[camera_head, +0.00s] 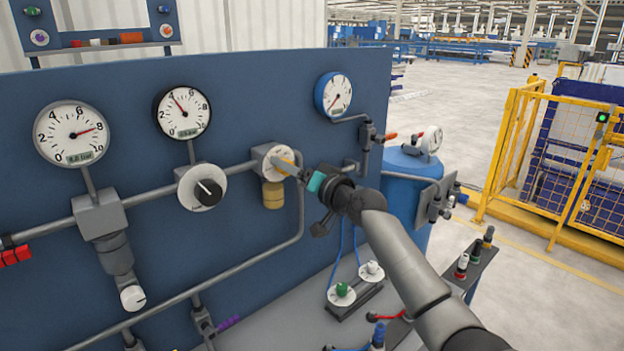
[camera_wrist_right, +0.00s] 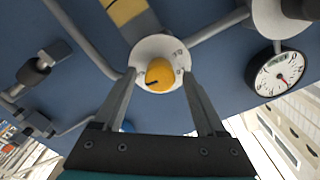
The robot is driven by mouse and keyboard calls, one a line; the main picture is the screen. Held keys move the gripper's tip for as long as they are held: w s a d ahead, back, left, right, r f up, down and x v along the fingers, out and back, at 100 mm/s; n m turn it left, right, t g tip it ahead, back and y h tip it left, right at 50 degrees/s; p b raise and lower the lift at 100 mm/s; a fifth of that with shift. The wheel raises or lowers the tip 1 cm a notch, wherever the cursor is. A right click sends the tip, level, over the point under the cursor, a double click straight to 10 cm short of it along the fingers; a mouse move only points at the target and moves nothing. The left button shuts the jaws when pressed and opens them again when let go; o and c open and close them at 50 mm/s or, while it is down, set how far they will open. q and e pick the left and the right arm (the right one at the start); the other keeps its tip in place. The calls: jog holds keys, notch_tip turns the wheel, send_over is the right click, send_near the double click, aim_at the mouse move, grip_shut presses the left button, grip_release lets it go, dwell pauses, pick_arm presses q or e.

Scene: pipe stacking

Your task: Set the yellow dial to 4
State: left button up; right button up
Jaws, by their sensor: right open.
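The yellow dial (camera_wrist_right: 160,74) is a knob on a round white plate with small markings. In the wrist view a dark line on it runs toward the knob's lower left edge; I cannot read which number it points to. In the head view the dial (camera_head: 284,160) sits on a grey pipe unit with a brass-coloured cup below, partly hidden by my gripper. My right gripper (camera_head: 289,168) is at the dial with open fingers. In the wrist view its fingertips (camera_wrist_right: 159,78) lie on either side of the knob, with gaps visible. My left gripper is not in view.
A black knob on a white plate (camera_head: 201,187) is left of the dial. A blue-rimmed gauge (camera_head: 333,95) is at the panel's upper right. Pipes run close below the dial.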

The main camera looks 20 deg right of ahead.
jog(key=b+v, duration=0.1)
jog(key=v, duration=1.4)
jog(key=shift+w, duration=0.1)
